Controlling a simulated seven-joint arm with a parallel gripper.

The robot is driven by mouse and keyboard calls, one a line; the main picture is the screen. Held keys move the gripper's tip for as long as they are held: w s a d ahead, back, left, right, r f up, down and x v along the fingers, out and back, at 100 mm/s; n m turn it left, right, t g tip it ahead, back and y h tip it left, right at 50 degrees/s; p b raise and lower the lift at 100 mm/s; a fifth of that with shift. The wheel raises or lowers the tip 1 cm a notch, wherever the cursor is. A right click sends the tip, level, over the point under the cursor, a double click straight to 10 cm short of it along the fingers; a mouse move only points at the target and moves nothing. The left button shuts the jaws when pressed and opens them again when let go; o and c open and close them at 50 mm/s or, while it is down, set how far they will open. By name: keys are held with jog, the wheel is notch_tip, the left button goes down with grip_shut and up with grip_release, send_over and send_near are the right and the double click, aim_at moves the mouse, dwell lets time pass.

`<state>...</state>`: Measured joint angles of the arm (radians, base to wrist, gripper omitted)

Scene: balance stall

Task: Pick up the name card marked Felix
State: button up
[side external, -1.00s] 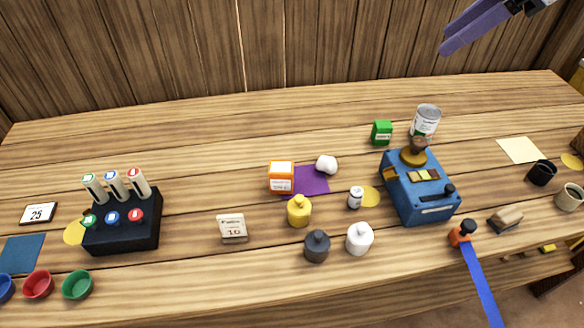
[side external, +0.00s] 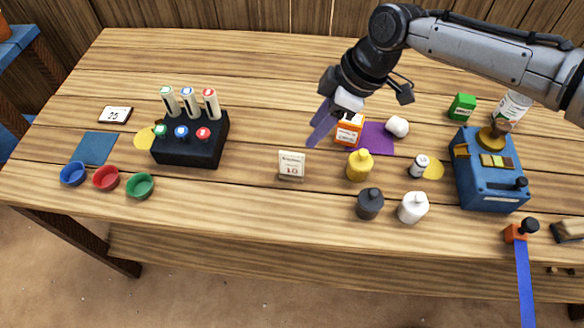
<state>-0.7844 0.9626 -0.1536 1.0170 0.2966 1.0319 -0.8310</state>
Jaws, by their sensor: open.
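No card that I can read as Felix shows in the side external view. A small cream upright card (side external: 291,166) marked 10 stands mid-table; its small upper line is too small to read. A flat white card with a dark edge (side external: 116,115) marked 25 lies at the far left. My gripper (side external: 337,112) is open and empty, above the table, up and right of the cream card. One purple finger points down to the left. The gripper partly covers the orange box (side external: 349,131).
A black block (side external: 190,150) with three markers stands left of the cream card. Yellow (side external: 359,166), dark (side external: 370,204) and white (side external: 413,208) bottles stand to its right. A blue device (side external: 488,182) is farther right. Bare wood lies in front of the cream card.

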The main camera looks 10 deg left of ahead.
aim_at(294, 154)
jog(key=x, duration=1.1)
jog(key=shift+a+f, duration=0.15)
jog(key=shift+f, duration=0.1)
grip_shut()
dwell(1.1)
